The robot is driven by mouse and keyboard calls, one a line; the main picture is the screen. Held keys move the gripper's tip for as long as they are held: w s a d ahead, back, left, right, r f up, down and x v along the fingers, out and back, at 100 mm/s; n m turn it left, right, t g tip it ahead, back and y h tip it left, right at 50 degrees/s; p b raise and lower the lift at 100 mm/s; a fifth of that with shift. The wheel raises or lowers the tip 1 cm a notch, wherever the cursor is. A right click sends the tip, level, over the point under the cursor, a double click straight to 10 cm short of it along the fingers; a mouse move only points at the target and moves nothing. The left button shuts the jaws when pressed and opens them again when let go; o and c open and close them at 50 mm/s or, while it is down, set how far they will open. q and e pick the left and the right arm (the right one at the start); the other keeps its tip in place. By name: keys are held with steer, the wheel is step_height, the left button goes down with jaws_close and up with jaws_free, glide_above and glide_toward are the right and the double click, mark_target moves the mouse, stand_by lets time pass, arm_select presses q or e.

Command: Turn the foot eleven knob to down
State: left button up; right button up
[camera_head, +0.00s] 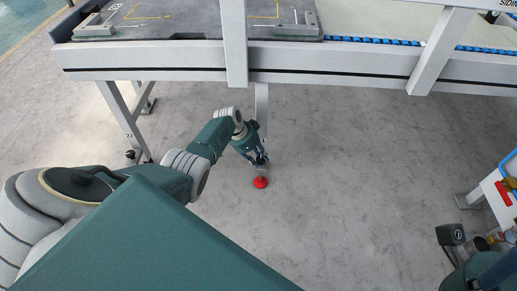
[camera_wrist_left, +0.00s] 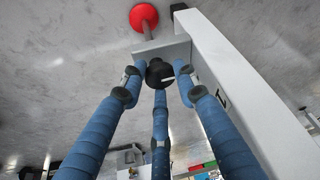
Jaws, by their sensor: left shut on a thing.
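The foot's black knob (camera_wrist_left: 160,73) has a pale pointer mark and sits at the lower end of a grey leg. In the left wrist view, the blue, dark-tipped fingers of my left gripper (camera_wrist_left: 158,85) are closed around it. In the head view, my left gripper (camera_head: 257,158) is at the bottom of the leg (camera_head: 262,100), just above a round red foot pad (camera_head: 260,183). The pad also shows in the left wrist view (camera_wrist_left: 144,16), on a short stem. The knob is hidden by the gripper in the head view.
A grey conveyor frame (camera_head: 330,62) runs above the leg. Another leg (camera_head: 122,115) with a black knob (camera_head: 130,154) stands at left. A white stand with coloured items (camera_head: 497,195) is at the right edge. The grey floor (camera_head: 340,200) between is clear.

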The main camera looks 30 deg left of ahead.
arm_select(q)
steer(key=shift+w+r, duration=0.2)
steer(key=shift+w, duration=0.05)
steer(key=o, duration=1.1)
steer(key=shift+o, duration=0.3)
steer(key=shift+s+d, duration=0.1)
steer(key=shift+f, duration=0.1)
steer(key=shift+v, duration=0.8)
steer(key=v, duration=1)
